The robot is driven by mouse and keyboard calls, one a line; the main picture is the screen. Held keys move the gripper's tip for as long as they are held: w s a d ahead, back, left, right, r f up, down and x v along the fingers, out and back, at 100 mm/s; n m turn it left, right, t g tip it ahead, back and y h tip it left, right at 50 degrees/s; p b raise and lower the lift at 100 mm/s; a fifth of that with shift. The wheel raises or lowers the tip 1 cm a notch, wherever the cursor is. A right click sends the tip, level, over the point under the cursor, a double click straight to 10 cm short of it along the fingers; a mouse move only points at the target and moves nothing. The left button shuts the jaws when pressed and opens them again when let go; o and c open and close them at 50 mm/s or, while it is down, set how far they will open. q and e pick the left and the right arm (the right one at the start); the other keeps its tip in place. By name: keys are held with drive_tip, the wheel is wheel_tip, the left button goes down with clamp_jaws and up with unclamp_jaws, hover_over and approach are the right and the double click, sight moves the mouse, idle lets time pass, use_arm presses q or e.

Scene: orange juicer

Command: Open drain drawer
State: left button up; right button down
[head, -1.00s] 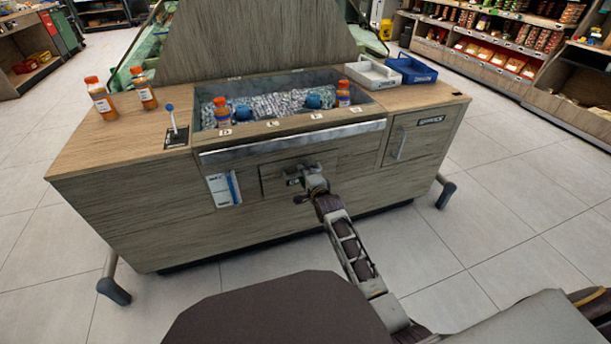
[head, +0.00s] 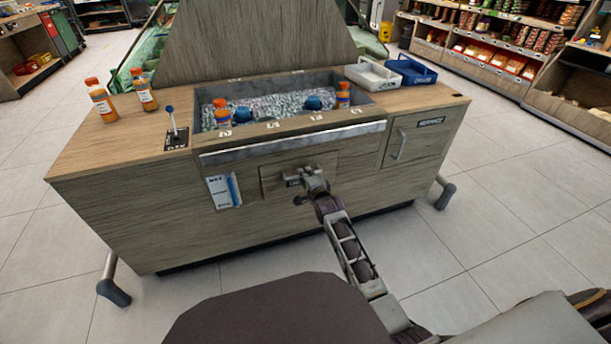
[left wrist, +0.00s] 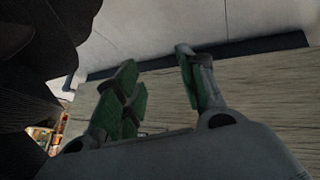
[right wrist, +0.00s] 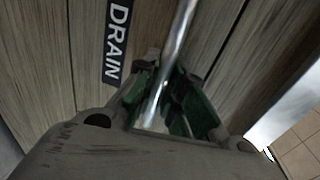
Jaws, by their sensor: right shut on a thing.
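The drain drawer (head: 325,164) is a wooden panel low in the middle of the counter's front. Its face now seems to stand slightly proud of the counter front; how far is hard to tell. In the right wrist view its black DRAIN label (right wrist: 117,40) and metal bar handle (right wrist: 181,32) show close up. My right gripper (head: 306,181) is at the drawer front, and in the right wrist view its green-padded fingers (right wrist: 165,88) are closed around the handle. My left gripper (left wrist: 160,82) has its fingers apart and is empty; it is outside the head view.
The wooden counter (head: 110,155) holds an ice basin with bottles. A lever (head: 171,122) stands left of it, and white (head: 372,77) and blue (head: 411,70) trays stand at the back right. A second handled door (head: 415,140) is to the right. The floor before the counter is clear.

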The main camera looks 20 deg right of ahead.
use_arm(q)
drive_tip(key=shift+s+a, duration=0.1)
drive_tip(key=shift+s, duration=0.15)
use_arm(e)
drive_tip(key=shift+s, duration=0.2)
use_arm(q)
drive_tip(key=s+a+r+m+g+y+p, duration=0.1)
drive_tip(key=a+r+g+y+p, duration=0.2)
drive_tip(key=r+p, duration=0.9)
drive_tip(key=s+a+f+p, duration=0.1)
drive_tip(key=a+f+p, duration=0.2)
drive_tip(key=f, duration=0.5)
drive_tip(key=s+a+f+g+p, duration=0.1)
drive_tip(key=s+a+f+p, duration=0.1)
drive_tip(key=f, duration=0.7)
drive_tip(key=shift+a+f+y+p, duration=0.2)
drive_tip(key=shift+a+y+p, duration=0.25)
drive_tip(key=shift+p, duration=0.5)
use_arm(e)
drive_tip(key=f+v, duration=0.2)
drive_tip(key=v, duration=1.1)
drive_tip(key=s+f+v, duration=0.1)
drive_tip(key=f+v, duration=0.2)
drive_tip(key=v, duration=1.1)
drive_tip(key=shift+s+f, duration=0.35)
